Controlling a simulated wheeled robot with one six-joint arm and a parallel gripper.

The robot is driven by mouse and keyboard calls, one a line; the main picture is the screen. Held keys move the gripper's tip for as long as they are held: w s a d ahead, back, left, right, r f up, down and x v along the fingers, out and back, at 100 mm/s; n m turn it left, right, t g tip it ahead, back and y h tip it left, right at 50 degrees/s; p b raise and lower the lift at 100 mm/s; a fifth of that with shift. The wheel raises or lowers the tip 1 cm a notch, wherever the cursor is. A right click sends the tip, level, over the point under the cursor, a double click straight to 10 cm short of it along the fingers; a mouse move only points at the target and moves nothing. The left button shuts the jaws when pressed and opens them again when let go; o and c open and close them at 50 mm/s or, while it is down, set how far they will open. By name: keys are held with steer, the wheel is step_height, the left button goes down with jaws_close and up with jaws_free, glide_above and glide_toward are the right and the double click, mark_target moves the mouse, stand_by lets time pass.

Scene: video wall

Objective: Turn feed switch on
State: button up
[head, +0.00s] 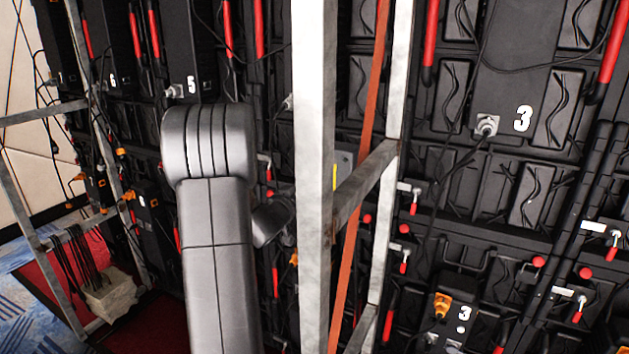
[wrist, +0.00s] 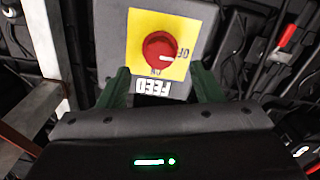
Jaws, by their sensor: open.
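The feed switch is a round red knob (wrist: 159,49) on a yellow plate (wrist: 140,28) fixed to a grey box. The plate appears upside down in the wrist view, with the FEED label (wrist: 153,87) below the knob. The white mark on the knob points right, at the OFF lettering. ON is partly visible under the knob. My gripper (wrist: 160,68) is open, its two dark green fingers apart on either side of the plate's lower part, with nothing between them. In the head view the grey box (head: 344,167) is mostly hidden behind a metal post, and my gripper is not visible.
A pale metal post (head: 314,150) and a slanted brace (head: 365,185) stand close to my arm in the head view. Black wall panels with cables and red handles (head: 431,40) fill the background.

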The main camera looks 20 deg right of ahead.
steer(key=x, duration=0.5)
steer(key=shift+w+d+p, duration=0.1)
steer(key=shift+d+p, duration=0.05)
steer(key=shift+p, duration=0.25)
steer(key=c, duration=1)
